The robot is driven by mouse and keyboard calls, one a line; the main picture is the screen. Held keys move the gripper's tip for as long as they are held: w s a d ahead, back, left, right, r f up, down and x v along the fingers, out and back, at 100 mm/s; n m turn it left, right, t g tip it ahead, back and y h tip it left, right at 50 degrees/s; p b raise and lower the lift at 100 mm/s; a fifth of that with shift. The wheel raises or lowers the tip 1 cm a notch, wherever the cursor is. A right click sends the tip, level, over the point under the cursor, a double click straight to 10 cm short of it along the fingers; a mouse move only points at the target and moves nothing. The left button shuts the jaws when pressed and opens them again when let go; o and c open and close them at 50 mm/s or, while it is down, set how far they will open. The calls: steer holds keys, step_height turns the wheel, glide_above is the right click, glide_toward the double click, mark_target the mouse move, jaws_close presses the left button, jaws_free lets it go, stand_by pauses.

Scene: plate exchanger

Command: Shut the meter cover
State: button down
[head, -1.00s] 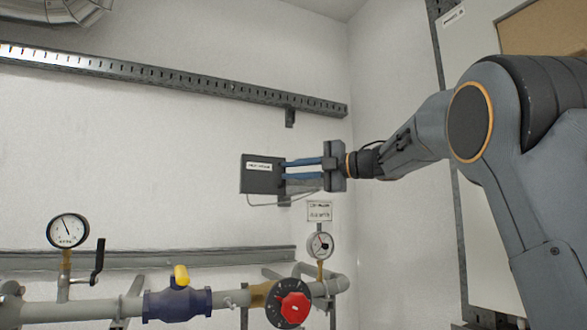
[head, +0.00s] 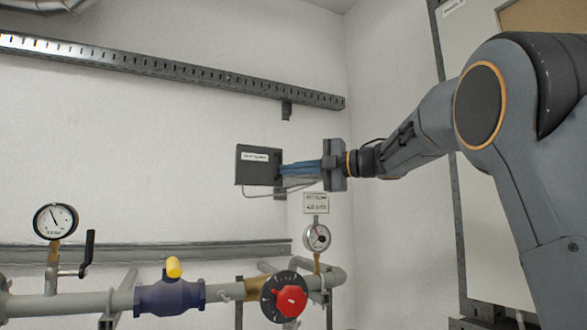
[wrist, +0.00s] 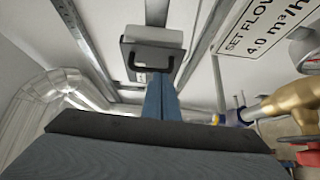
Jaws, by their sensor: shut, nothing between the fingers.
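The meter cover (head: 258,166) is a dark grey panel with a white label, on the meter box at the wall in the head view. In the wrist view the dark cover (wrist: 131,58) has a black handle and shows in front of a pale grey box (wrist: 160,36). I cannot tell how far the cover stands open. My gripper (head: 283,170) is shut and empty, its blue fingers together. Its tips point at the cover's right edge; in the wrist view the fingers (wrist: 161,84) end just below the handle. I cannot tell whether they touch it.
Below run a pipe with a blue valve (head: 169,298), a red knob (head: 291,301) and two gauges (head: 55,220) (head: 316,238). A small sign (head: 316,203) hangs under my gripper. A slotted rail (head: 180,72) crosses above. The wall left of the cover is clear.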

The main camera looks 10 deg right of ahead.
steer(key=d+r+b, duration=0.2)
steer(key=d, duration=0.7)
steer(key=shift+w+b, duration=0.35)
steer(key=shift+w, duration=0.05)
steer(key=shift+s+a+r, duration=0.1)
steer(key=shift+a, duration=0.05)
